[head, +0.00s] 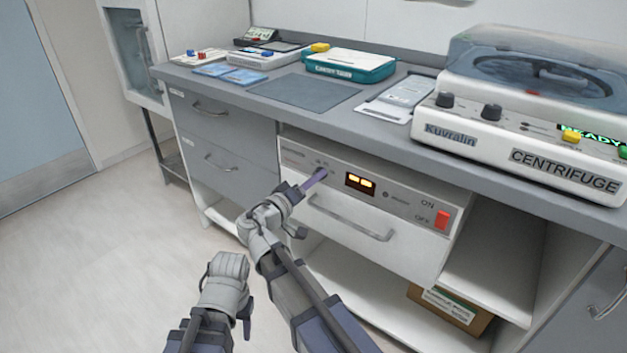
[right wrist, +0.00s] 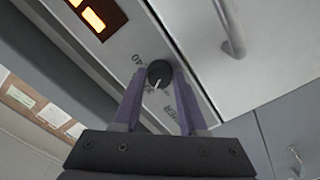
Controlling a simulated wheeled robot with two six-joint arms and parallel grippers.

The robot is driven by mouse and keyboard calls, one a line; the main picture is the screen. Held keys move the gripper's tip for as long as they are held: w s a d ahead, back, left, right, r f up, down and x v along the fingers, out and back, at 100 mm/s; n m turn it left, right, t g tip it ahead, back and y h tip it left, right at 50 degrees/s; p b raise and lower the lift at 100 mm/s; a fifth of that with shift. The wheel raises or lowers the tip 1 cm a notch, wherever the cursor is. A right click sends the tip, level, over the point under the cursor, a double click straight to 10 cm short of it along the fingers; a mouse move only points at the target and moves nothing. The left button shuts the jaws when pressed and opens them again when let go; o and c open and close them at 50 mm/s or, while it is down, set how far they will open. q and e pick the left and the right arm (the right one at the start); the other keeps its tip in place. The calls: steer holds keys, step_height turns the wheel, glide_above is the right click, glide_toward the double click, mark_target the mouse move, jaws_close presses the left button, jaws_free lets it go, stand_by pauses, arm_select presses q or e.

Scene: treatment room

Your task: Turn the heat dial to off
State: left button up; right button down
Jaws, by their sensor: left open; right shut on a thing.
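The heat dial (right wrist: 160,73) is a round black knob on the grey front panel of a drawer-like unit (head: 408,205). In the right wrist view it sits between the purple fingertips of my right gripper (right wrist: 158,78), which is shut on it. Its white pointer line points down and slightly left there. A "40" mark shows near it; other lettering is partly hidden by the fingers. In the head view my right gripper (head: 314,179) reaches the panel and hides the dial. My left gripper (head: 228,272) is low at the left, apart from everything, its fingertips not clearly visible.
A lit amber display (head: 360,183) and a red ON/OFF switch (head: 442,220) are on the same panel. A drawer handle (head: 350,220) sticks out just below. The counter (head: 395,140) overhangs above, with a centrifuge (head: 530,110) at right. Floor at left is clear.

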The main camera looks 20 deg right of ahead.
steer(key=n, duration=0.4)
steer(key=shift+n, duration=2.2)
steer(key=shift+c, duration=2.3)
jaws_free()
arm_select(q)
steer(key=shift+a, duration=0.1)
arm_select(e)
steer(key=shift+s, duration=0.1)
